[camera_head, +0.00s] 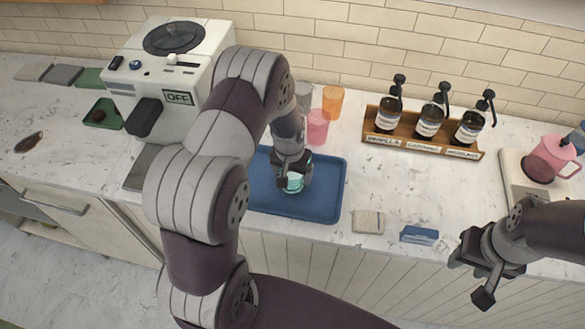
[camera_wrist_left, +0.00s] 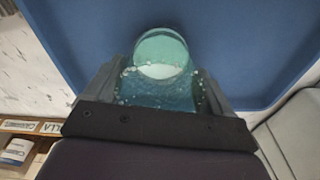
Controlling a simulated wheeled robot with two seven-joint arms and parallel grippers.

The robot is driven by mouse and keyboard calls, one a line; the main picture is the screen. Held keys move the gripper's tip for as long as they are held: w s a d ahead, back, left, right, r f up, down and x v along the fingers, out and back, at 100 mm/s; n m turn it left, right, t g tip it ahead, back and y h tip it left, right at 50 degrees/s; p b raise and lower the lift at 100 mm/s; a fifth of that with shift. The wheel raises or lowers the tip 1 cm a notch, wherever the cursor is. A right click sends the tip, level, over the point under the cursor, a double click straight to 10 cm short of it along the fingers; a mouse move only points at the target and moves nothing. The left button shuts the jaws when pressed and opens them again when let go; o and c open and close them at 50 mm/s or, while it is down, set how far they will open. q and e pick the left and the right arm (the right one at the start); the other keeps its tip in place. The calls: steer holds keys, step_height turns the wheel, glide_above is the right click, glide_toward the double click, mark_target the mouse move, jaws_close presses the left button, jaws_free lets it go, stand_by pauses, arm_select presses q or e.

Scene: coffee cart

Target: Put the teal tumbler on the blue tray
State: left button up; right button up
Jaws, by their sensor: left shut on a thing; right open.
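The teal tumbler (camera_head: 294,184) is at the blue tray (camera_head: 323,203), over its middle, partly covered by my left gripper (camera_head: 292,178). In the left wrist view the tumbler (camera_wrist_left: 163,62) sits between the two fingers of my left gripper (camera_wrist_left: 155,92), which is shut on it. The blue tray (camera_wrist_left: 85,35) fills the background around it. I cannot tell whether the tumbler's base touches the tray. My right gripper (camera_head: 470,277) is open and empty in front of the counter's edge, at the lower right.
Pink (camera_head: 317,127) and orange (camera_head: 333,102) tumblers stand behind the tray. A syrup rack (camera_head: 420,143) is to the right, with a pink jug (camera_head: 553,158) further right. A coffee machine (camera_head: 165,75) is at left. A folded cloth (camera_head: 368,222) and blue packet (camera_head: 419,235) lie near the front edge.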

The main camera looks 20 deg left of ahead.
arm_select(q)
steer(key=shift+w+f, duration=0.2)
steer(key=shift+f, duration=0.05)
steer(key=shift+s, duration=0.1)
steer(key=o, duration=1.1)
steer(key=shift+c, duration=0.2)
steer(key=shift+r, duration=0.35)
step_height(320, 180, up, 11)
steer(key=s+b, duration=0.2)
steer(key=b, duration=0.1)
steer(key=s+d+r, duration=0.1)
steer(key=s+d, duration=0.1)
steer(key=s, duration=0.4)
steer(key=s+d+r, duration=0.1)
steer(key=s+d, duration=0.2)
steer(key=s, duration=0.4)
steer(key=shift+d+m+b, duration=0.25)
steer(key=shift+m+b, duration=0.15)
steer(key=shift+b, duration=0.05)
